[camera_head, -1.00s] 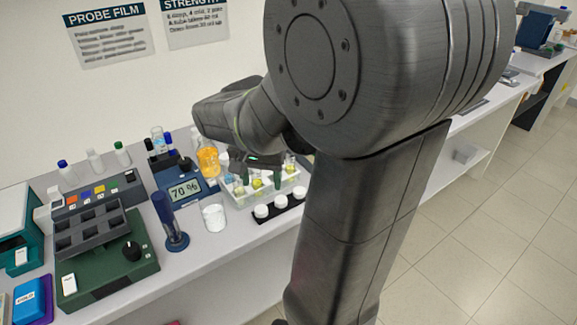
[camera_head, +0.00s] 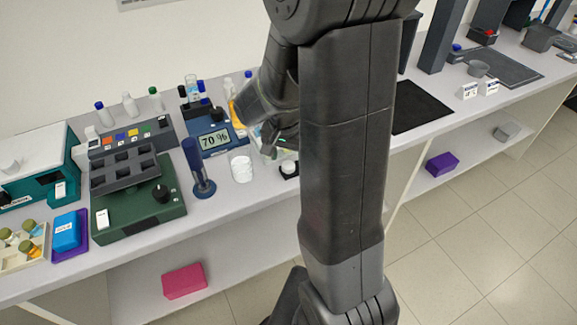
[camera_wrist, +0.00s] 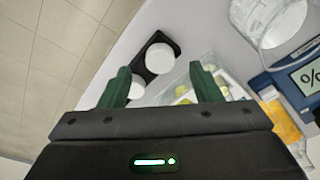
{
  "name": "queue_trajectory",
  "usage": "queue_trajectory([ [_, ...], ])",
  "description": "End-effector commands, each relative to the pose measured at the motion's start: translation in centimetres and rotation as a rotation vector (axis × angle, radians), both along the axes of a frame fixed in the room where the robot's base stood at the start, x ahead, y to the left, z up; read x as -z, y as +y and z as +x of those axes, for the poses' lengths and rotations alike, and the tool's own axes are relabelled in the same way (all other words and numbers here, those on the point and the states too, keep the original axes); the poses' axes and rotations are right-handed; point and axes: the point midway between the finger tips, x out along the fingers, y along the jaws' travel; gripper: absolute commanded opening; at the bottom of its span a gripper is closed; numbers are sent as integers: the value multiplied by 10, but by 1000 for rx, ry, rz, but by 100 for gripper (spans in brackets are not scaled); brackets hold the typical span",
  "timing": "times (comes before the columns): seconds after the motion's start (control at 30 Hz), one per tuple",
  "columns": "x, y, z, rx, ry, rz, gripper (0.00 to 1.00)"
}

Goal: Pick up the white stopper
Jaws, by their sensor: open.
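White stoppers sit in a black strip holder (camera_wrist: 172,44) on the bench. In the wrist view one white stopper (camera_wrist: 160,59) shows between my fingertips in the picture, and another (camera_wrist: 136,88) lies by the left finger. In the head view one white stopper (camera_head: 289,168) shows at the bench's front edge, with the rest hidden behind my arm. My gripper (camera_wrist: 161,74) is open and empty, its dark green fingers pointing toward the strip. I cannot tell its height above the stoppers. In the head view it (camera_head: 270,150) is partly hidden by my arm.
A clear rack with vials (camera_wrist: 190,92), an orange bottle (camera_wrist: 284,125) and a blue 70 % meter (camera_head: 214,141) are close by. Floor lies past the bench edge.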

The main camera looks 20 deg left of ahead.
Motion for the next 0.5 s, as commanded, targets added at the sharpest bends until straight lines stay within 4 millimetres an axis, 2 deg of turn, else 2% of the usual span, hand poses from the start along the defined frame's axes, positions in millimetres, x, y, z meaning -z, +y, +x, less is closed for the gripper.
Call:
queue_trajectory([
  [0.23,27,0,4,1,3,-2,58],
  [0.5,32,0,5,1,0,1,58],
])
